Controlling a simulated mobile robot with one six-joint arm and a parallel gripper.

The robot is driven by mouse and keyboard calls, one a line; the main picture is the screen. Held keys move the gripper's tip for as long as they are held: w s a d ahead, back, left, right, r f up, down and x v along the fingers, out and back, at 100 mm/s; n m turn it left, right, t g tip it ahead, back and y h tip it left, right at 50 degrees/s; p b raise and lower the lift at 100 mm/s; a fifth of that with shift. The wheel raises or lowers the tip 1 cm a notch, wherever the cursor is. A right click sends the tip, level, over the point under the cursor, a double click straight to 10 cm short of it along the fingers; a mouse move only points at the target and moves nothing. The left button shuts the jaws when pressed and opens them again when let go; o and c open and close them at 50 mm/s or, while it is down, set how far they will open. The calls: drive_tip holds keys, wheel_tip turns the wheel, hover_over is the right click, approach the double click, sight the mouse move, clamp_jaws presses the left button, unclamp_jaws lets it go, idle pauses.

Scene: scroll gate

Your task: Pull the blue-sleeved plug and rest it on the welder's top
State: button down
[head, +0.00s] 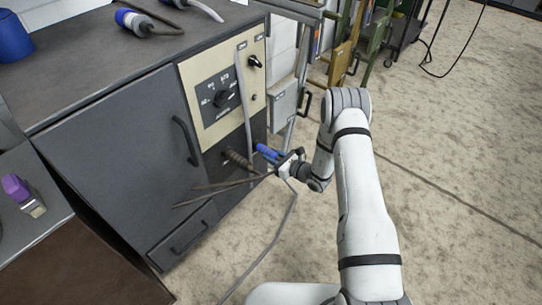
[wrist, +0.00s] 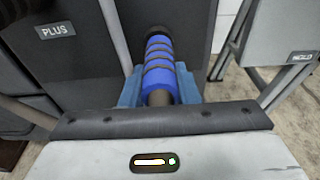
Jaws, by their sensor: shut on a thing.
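The welder is a dark grey cabinet with a beige control panel (head: 222,92) and a flat grey top (head: 92,72). The blue-sleeved plug (head: 266,152) is at the lower right of its front, pointing toward the dark lower panel. In the wrist view the ribbed blue sleeve (wrist: 158,62) lies between my blue fingers, its dark far end at the panel. I cannot tell how deep it sits in its socket. My gripper (head: 279,157) is shut on the sleeve; it also shows in the wrist view (wrist: 158,88).
A brown plug (head: 238,160) sits left of the blue one, with cables hanging. The near top is clear. A grey cable (head: 243,100) hangs down the panel.

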drive_tip(key=shift+s+d, duration=0.15)
drive_tip(key=shift+f+v, duration=0.15)
drive_tip(key=shift+v, duration=0.85)
drive_tip(key=shift+f+v, duration=0.15)
drive_tip(key=shift+v, duration=0.9)
drive_tip(key=shift+r, duration=0.1)
drive_tip(key=s+d+r+m+t+h, duration=0.25)
drive_tip(key=d+r, duration=0.45)
drive_tip(key=r, duration=0.4)
drive_tip(key=s+d+r+m+t+h, duration=0.2)
drive_tip(key=s+d+r+h, duration=0.15)
drive_tip(key=d+r, duration=0.5)
wheel_tip(320, 180, up, 23)
drive_tip(key=a+y+p, duration=0.1)
drive_tip(key=p, duration=2.8)
drive_tip(key=shift+s+a+f, duration=0.15)
drive_tip(key=shift+a+f, duration=0.05)
